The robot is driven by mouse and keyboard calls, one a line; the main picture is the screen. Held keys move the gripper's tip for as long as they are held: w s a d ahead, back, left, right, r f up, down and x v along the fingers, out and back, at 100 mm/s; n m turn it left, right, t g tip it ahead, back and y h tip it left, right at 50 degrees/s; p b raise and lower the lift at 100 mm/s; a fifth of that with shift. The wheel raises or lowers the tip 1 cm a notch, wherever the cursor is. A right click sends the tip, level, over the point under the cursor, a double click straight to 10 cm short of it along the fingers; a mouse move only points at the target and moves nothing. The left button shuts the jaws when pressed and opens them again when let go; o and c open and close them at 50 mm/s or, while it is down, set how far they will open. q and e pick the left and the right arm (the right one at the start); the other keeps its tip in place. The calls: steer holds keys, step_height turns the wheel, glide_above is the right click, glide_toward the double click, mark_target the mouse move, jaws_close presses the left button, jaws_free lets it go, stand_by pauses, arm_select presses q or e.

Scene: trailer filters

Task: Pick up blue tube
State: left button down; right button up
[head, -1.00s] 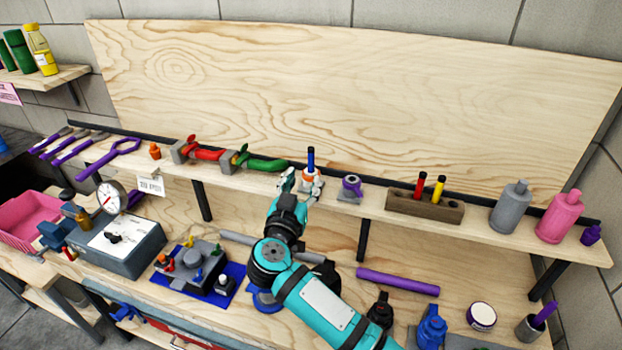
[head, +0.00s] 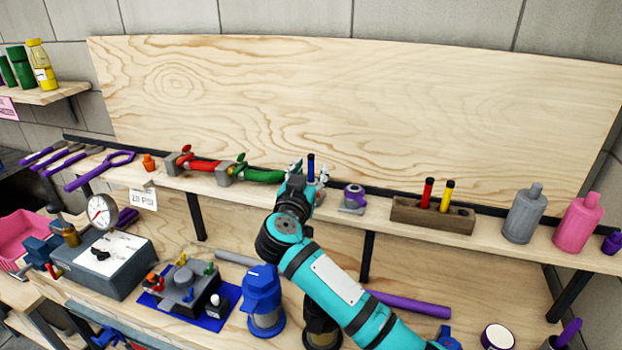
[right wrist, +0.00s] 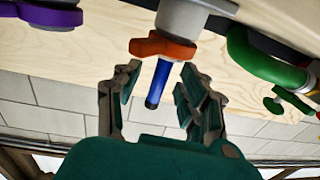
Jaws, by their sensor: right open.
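The blue tube (head: 311,165) with a dark end stands upright on the shelf in the head view. In the right wrist view the blue tube (right wrist: 159,84) sticks out of an orange collar (right wrist: 163,47) on a grey holder (right wrist: 192,16). My right gripper (head: 308,174) is at the tube, with one finger on each side, hiding most of the holder. In the right wrist view my right gripper (right wrist: 158,84) is open, with gaps between the tube and both fingers. My left gripper is not in view.
Close on the left is a green-handled valve pipe (head: 262,176); on the right is a purple-collared holder (head: 354,197). Further right are a wooden block (head: 405,213) with red and yellow tubes, a grey bottle (head: 523,215) and a pink bottle (head: 577,223). The wood panel (head: 400,110) rises behind.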

steer(key=shift+c, duration=0.4)
jaws_close()
steer(key=shift+r, duration=0.1)
